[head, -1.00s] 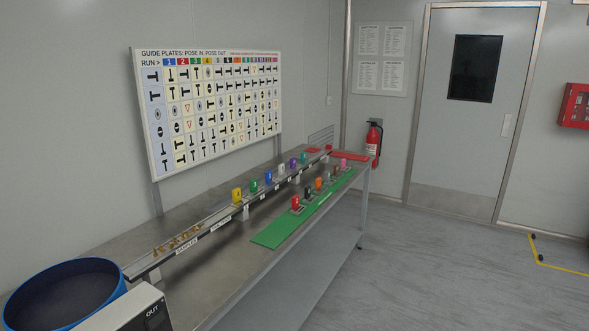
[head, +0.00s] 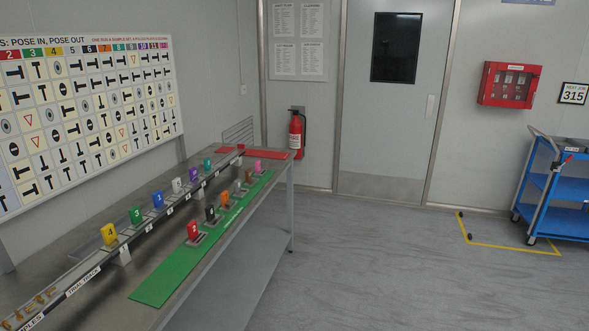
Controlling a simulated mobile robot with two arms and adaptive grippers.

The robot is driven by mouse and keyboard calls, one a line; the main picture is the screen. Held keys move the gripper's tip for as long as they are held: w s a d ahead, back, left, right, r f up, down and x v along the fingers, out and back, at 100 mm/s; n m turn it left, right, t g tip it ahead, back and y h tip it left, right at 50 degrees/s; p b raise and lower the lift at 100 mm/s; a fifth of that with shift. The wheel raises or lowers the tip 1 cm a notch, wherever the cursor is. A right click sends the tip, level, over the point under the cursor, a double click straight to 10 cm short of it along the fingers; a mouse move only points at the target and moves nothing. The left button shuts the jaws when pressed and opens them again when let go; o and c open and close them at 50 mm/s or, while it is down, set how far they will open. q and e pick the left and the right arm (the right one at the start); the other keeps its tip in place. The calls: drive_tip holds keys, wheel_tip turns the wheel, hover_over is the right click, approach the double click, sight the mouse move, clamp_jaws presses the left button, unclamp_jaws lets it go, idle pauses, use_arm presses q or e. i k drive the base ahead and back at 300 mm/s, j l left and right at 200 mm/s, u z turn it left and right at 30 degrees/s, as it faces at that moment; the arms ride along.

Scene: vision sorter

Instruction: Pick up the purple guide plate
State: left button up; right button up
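The purple guide plate (head: 194,174) stands upright on the metal track that runs along the bench. It is in a row with a yellow plate (head: 108,235), a green plate (head: 136,212), a blue plate (head: 157,197), a white plate (head: 177,185) and a teal plate (head: 207,164). The purple one stands between the white and teal plates, toward the far end. Neither of my grippers shows in the head view.
A green mat (head: 150,290) on the bench's right side holds a red plate (head: 193,231), a black plate (head: 210,213), a pink plate (head: 258,166) and others. A fire extinguisher (head: 296,135) hangs beyond the bench. A blue cart (head: 567,190) stands far right. The floor right of the bench is clear.

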sight(196, 179)
drive_tip(key=i+l, duration=0.15)
drive_tip(key=i, duration=0.6)
drive_tip(key=i+l, duration=0.1)
drive_tip(key=i, duration=0.65)
